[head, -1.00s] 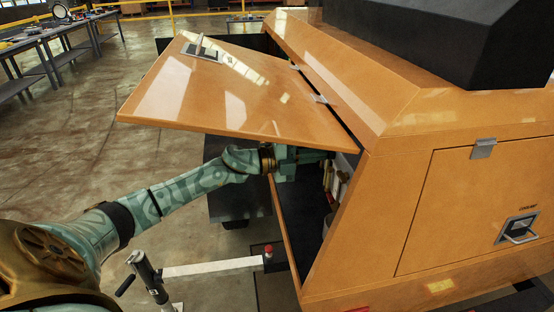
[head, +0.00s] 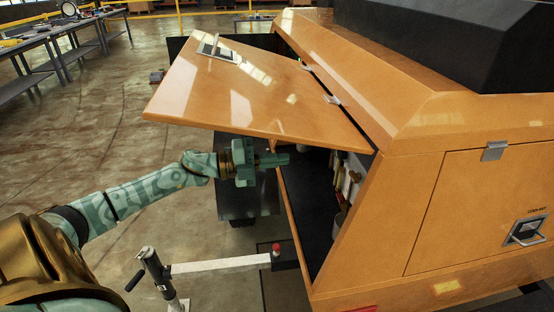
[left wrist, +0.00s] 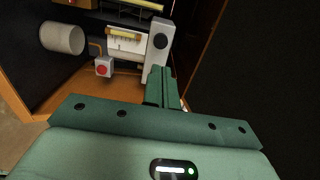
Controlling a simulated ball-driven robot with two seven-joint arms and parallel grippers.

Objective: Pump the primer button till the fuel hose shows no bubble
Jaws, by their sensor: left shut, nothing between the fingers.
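My left gripper (head: 283,159) is shut and empty, under the raised orange door (head: 250,95) at the left edge of the open compartment. Its closed green fingers (left wrist: 160,86) point into the compartment in the left wrist view. There a small grey box carries a round red button (left wrist: 102,70), apart from the fingers. I cannot tell whether this is the primer button. A pale panel with a yellowish tube (left wrist: 124,35) is behind it; I cannot tell whether this is the fuel hose, nor see any bubble. A tall grey block (left wrist: 157,52) is beyond the fingertips. My right gripper is not in view.
A white cylinder (left wrist: 62,38) is at the compartment's left in the wrist view. The orange housing (head: 400,200) stands right of the opening. A tow bar (head: 220,265) and an upright jack handle (head: 155,272) are below my left arm. Floor to the left is open.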

